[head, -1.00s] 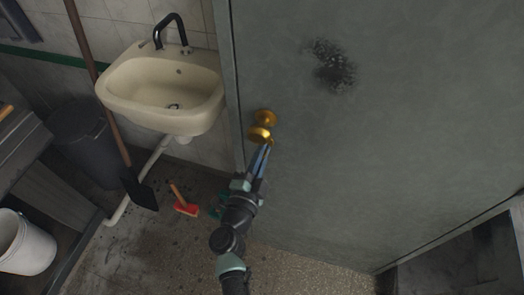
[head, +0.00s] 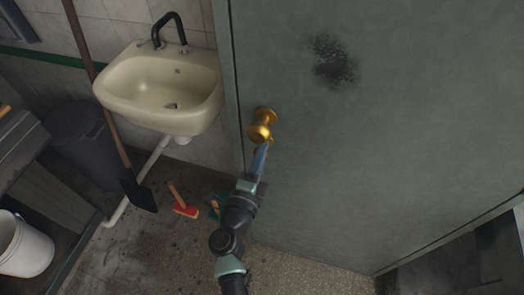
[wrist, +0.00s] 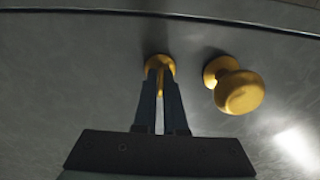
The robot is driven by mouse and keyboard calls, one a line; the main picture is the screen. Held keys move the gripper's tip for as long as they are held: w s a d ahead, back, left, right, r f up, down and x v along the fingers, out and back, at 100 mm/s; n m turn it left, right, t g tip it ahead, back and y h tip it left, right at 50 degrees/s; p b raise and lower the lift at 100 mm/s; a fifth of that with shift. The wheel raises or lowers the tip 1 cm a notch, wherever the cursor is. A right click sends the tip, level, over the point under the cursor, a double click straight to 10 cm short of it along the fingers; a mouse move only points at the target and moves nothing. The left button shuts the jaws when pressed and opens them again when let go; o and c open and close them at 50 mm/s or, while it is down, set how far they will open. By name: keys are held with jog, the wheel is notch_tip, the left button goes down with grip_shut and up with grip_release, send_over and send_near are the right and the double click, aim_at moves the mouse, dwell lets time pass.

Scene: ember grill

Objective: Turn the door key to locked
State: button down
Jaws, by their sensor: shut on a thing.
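The gold key (wrist: 160,80) stands in its round gold keyhole plate in the grey door (head: 380,150). In the wrist view my gripper (wrist: 160,88) is shut on the key, with one dark finger on each side of it. A thin gold strip of the key shows between the fingers. The round gold door knob (wrist: 238,92) is to the right of the key there, apart from the fingers. In the head view the knob (head: 262,126) is just above my gripper (head: 265,149), and the key is mostly hidden. The key's exact turn angle is hard to tell.
A cream sink (head: 165,90) with a black tap is on the wall left of the door. A long-handled shovel (head: 138,192), a dark bin (head: 80,145) and a white bucket (head: 22,245) stand further left. A red brush (head: 184,208) lies on the floor left of my arm.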

dwell(0.3)
jog(key=c, duration=1)
grip_release()
jog(key=shift+s, duration=0.1)
jog(key=v, duration=1.3)
jog(key=shift+r, duration=0.1)
jog(key=w+a+r+n+t+y, duration=0.25)
jog(key=r+n, duration=0.25)
jog(key=r, duration=0.8)
jog(key=w+a+r+n+t+y, duration=0.1)
jog(key=w+r+n+t+y, duration=0.25)
jog(key=r, duration=0.85)
jog(key=w+a+r+n+t+y, duration=0.15)
jog(key=r+n+y, duration=0.35)
jog(key=r, duration=0.8)
jog(key=s+d+r+n+t+h, duration=0.1)
jog(key=s+d+r+n, duration=0.1)
jog(key=r, duration=0.4)
jog(key=s+d+r+n+h, duration=0.2)
jog(key=s+d+r+n, duration=0.1)
jog(key=r, duration=0.4)
jog(key=s+d+r+n+t+h, duration=0.1)
jog(key=s+d+r+n+h, duration=0.1)
jog(key=s+r, duration=0.3)
jog(key=shift+d+r+n+t, duration=0.35)
jog(key=shift+d+r+n, duration=0.3)
jog(key=shift+d+r, duration=0.05)
